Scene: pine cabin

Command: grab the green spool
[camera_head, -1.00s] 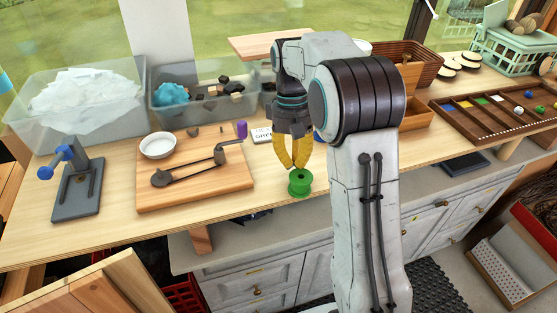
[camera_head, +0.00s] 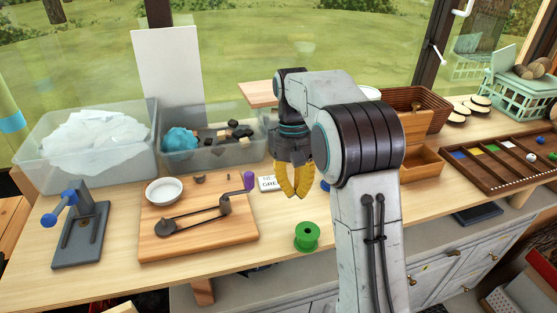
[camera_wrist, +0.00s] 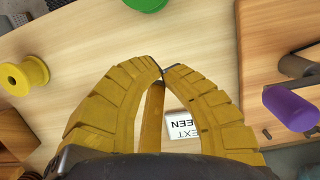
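The green spool (camera_head: 307,236) stands upright near the front edge of the workbench (camera_head: 350,250). It also shows cut off at the top edge of the wrist view (camera_wrist: 146,4). My gripper (camera_head: 292,196) hangs above the bench, behind the spool and apart from it in the head view. Its yellow fingers curve together and their tips meet in the wrist view (camera_wrist: 165,71), with nothing held between them. A white card (camera_wrist: 187,126) with "NEXT" and "GREEN" partly readable lies beneath the fingers. It also shows beside the gripper in the head view (camera_head: 270,184).
A wooden board (camera_head: 205,238) with a purple-handled crank (camera_head: 249,181) lies left of the spool. A yellow spool (camera_wrist: 22,76) is left in the wrist view. A blue-knobbed stand (camera_head: 82,232) and clear bins (camera_head: 88,175) are further left. Bench around the green spool is clear.

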